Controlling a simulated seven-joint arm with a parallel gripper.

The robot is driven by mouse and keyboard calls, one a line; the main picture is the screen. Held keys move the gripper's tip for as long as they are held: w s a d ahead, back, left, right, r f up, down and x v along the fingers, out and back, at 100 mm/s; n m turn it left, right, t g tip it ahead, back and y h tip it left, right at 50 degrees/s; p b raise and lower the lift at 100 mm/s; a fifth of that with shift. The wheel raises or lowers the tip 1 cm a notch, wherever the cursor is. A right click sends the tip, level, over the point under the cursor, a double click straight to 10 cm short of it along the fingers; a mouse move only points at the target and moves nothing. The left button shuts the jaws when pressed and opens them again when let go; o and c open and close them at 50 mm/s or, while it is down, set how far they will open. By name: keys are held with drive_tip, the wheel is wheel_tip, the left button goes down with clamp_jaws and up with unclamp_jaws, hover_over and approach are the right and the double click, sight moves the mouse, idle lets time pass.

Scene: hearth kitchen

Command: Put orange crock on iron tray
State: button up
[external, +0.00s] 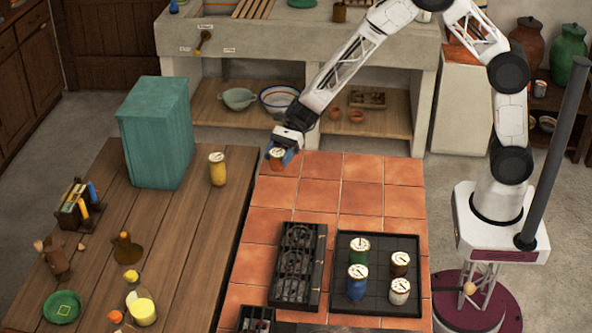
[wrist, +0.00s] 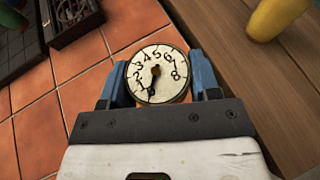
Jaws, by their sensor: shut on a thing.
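The orange crock (external: 277,160) is at the far left corner of the tiled top, with a pale dial-marked lid. My gripper (external: 286,152) is shut on it. In the wrist view, the blue fingers of my gripper (wrist: 160,80) flank the crock's numbered lid (wrist: 157,73), which hides most of its body. I cannot tell whether it touches the tiles. The iron tray (external: 379,277), dark and square, lies nearer on the tiles. Several dial-lidded crocks stand on it: a blue one (external: 357,287), a dark red one (external: 400,267), a white one (external: 399,296) and one at the back left (external: 359,255).
A black slotted rack (external: 297,265) lies left of the tray; its end shows in the wrist view (wrist: 70,18). A yellow crock (external: 218,172) and a teal box (external: 157,135) stand on the wooden table. The tiles between crock and tray are clear.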

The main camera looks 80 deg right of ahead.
drive_tip(key=s+a+n+g, duration=0.2)
drive_tip(key=s+a, duration=0.3)
drive_tip(key=s, duration=0.7)
drive_tip(key=s+a+n+g+y, duration=0.15)
drive_tip(key=s+a, duration=0.45)
drive_tip(key=s, duration=0.6)
drive_tip(key=s+a+n+g+h, duration=0.1)
drive_tip(key=s+a+n+g, duration=0.3)
drive_tip(key=s, duration=0.8)
drive_tip(key=s+a+g, duration=0.1)
drive_tip(key=s+a, duration=0.1)
drive_tip(key=s, duration=1.3)
drive_tip(key=shift+g, duration=0.35)
drive_tip(key=shift+r+n, duration=0.1)
drive_tip(key=shift+n, duration=0.15)
hover_over(398, 249)
drive_tip(key=shift+w+f, duration=0.1)
drive_tip(key=shift+f, duration=0.65)
drive_tip(key=shift+f, duration=0.15)
drive_tip(key=shift+f, duration=1.6)
drive_tip(key=shift+f, duration=0.15)
